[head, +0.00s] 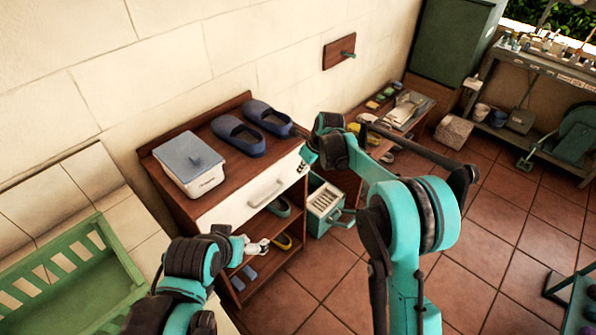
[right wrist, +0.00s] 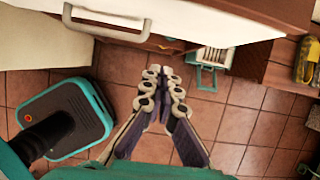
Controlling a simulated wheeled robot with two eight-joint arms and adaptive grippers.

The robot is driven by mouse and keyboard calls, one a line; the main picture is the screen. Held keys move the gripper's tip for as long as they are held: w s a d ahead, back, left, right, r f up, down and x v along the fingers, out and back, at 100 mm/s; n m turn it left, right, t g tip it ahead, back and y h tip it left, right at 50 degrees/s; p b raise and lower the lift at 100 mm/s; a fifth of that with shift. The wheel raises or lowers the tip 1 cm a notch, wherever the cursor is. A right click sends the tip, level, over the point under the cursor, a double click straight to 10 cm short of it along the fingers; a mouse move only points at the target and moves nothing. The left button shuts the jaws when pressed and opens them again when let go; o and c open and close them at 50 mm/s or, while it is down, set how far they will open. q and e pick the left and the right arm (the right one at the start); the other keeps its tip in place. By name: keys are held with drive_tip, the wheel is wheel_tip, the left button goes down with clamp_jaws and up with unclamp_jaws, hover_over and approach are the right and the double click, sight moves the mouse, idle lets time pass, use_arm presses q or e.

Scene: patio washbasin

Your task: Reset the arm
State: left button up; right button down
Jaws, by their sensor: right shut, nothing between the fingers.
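My right arm reaches in from the lower right in the head view. Its gripper (head: 303,165) is small and partly hidden by the wrist, near the right end of the cabinet's white drawer front (head: 240,199). In the right wrist view the right gripper (right wrist: 164,74) has its fingertips together with nothing between them. It shows in front of the drawer with its pale handle (right wrist: 107,23). My left arm is at the lower left. Pale parts that look like its gripper (head: 256,246) show before the cabinet's lower shelves, too small to read their opening.
Blue clogs (head: 238,134) and a lidded white box (head: 190,163) stand on the cabinet (head: 222,164). A teal-and-white crate (head: 324,201) is beside it. A green slatted bench (head: 95,262) is at left. Tiled floor (head: 480,262) is open at right.

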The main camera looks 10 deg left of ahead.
drive_tip(key=s+d+r+n+t+h, duration=0.1)
drive_tip(key=s+d+r+n+t, duration=0.1)
drive_tip(key=s+d+r+n, duration=1)
drive_tip(key=s+d+f+n+t+h, duration=0.1)
drive_tip(key=s+d+n, duration=0.4)
drive_tip(key=s, duration=0.6)
drive_tip(key=s+d+f+n+t+h, duration=0.1)
drive_tip(key=s+d+n, duration=0.5)
drive_tip(key=s, duration=0.5)
drive_tip(key=n, duration=0.2)
drive_tip(key=shift+d+n, duration=0.2)
drive_tip(key=shift+n, duration=0.1)
